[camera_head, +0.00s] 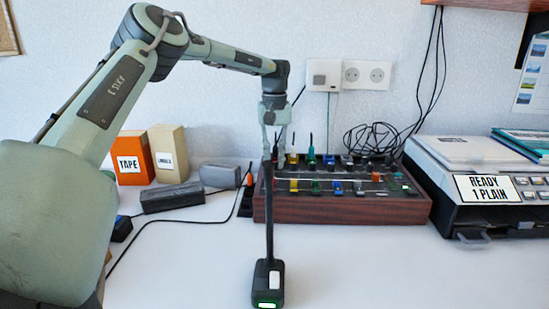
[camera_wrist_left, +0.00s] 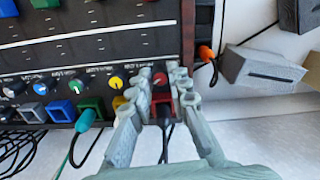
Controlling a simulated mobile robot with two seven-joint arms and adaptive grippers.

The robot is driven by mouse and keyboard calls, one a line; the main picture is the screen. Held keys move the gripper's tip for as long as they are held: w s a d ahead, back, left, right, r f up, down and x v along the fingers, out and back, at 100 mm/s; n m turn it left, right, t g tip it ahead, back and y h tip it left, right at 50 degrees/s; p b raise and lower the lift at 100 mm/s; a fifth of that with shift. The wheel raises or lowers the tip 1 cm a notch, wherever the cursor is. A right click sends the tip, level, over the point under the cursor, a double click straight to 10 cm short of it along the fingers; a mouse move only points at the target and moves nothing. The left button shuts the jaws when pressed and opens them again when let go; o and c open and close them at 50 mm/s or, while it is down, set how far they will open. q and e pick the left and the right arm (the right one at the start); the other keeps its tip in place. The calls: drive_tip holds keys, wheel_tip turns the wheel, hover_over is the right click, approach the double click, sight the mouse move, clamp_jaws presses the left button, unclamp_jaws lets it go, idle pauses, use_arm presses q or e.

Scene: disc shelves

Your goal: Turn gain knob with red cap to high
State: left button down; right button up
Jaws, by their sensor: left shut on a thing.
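The gain knob with the red cap (camera_wrist_left: 160,79) shows in the left wrist view at the right end of the knob row. My left gripper (camera_wrist_left: 161,73) has a finger on each side of it and is shut on it. In the head view my left gripper (camera_head: 275,138) reaches down at the back left corner of the mixer (camera_head: 340,208); the red knob cannot be made out there. A red socket (camera_wrist_left: 163,106) with a dark cable lies just below the knob, between the fingers. My right gripper is not in view.
Yellow (camera_wrist_left: 116,83) and green (camera_wrist_left: 76,86) knobs stand left of the red one. The front table is mostly clear.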

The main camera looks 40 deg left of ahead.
sight(274, 162)
use_arm(q)
drive_tip(key=m, duration=0.2)
drive_tip(key=shift+m, duration=0.4)
drive_tip(key=shift+r+m+p, duration=0.1)
drive_tip(key=shift+m+p, duration=0.25)
drive_tip(key=shift+m, duration=0.05)
drive_tip(key=m+p, duration=0.2)
drive_tip(key=shift+m, duration=0.7)
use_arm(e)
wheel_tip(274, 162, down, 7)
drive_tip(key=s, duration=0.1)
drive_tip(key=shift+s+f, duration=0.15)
use_arm(q)
drive_tip(key=c, duration=1.7)
unclamp_jaws()
wheel_tip(274, 162, up, 12)
drive_tip(key=shift+f, duration=0.1)
